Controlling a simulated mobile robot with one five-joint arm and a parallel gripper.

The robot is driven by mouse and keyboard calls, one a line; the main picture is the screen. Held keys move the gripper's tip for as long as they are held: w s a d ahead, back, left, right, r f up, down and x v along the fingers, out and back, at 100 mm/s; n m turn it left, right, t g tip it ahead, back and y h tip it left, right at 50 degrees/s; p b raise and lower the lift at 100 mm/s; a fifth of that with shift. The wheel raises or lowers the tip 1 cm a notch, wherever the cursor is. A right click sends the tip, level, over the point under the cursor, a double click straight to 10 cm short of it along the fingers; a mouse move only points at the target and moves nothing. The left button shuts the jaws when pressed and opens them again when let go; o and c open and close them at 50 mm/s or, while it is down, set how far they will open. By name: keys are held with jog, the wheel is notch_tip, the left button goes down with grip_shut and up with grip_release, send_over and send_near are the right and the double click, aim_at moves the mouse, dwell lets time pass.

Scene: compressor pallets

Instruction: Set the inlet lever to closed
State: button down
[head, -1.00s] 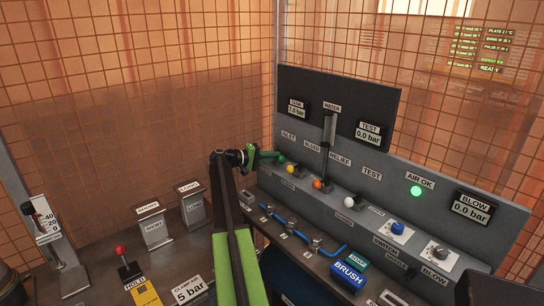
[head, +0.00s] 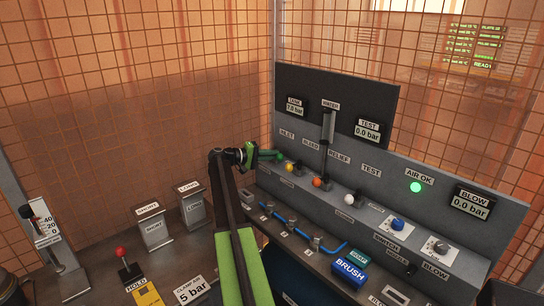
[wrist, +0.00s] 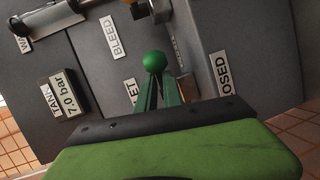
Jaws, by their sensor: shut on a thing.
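The inlet lever's green ball knob (wrist: 154,61) shows in the wrist view at the tips of my gripper (wrist: 156,80), whose green fingers are shut on it. In the head view my gripper (head: 268,156) reaches the left end of the grey valve panel, with the green knob (head: 280,156) at its tip. The INLET label (wrist: 131,90) is partly hidden by the fingers. The CLOSED label (wrist: 222,73) is partly cut off by my gripper body and lies to the right of the knob. The lever's shaft is mostly hidden.
The yellow (head: 290,167), orange (head: 317,182) and white (head: 349,200) knobs of neighbouring levers stand to the right along the panel. A blue brush block (head: 349,271) lies on the bench below. A red-knobbed hold lever (head: 121,252) stands at the left.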

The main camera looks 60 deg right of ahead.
jog(key=shift+s+a+f, duration=0.1)
jog(key=shift+a+f, duration=0.1)
jog(key=shift+a, duration=0.1)
jog(key=c, duration=1.5)
grip_release()
jog(key=shift+d+r, duration=0.1)
jog(key=shift+r, duration=0.1)
